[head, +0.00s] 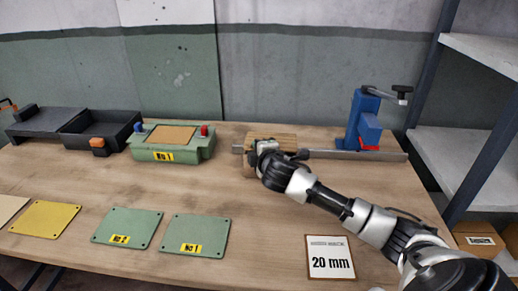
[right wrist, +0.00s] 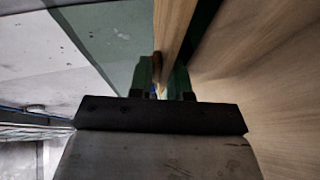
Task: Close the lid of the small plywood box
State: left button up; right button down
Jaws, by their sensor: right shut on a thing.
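The small plywood box (head: 286,138) stands at the back of the bench, partly hidden behind my right gripper and wrist. My right gripper (head: 262,150) is at the front of the box. In the right wrist view, the fingers of my right gripper (right wrist: 163,80) are shut on a thin wooden edge (right wrist: 174,35) of the box, which runs upward between them. I cannot tell whether this is the lid or a wall, or how far the lid stands open. My left gripper is out of view.
A grey metal bar with a blue clamp (head: 368,125) lies beside the box. A green fixture (head: 172,156) and a black tray (head: 100,128) stand to the left. Green plates (head: 195,236), a yellow plate (head: 45,218) and a "20 mm" card (head: 331,258) lie in front.

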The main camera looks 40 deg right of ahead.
jog(key=c, duration=1.2)
grip_release()
jog(key=shift+a+f, duration=0.1)
jog(key=shift+f, duration=0.2)
jog(key=shift+c, duration=0.2)
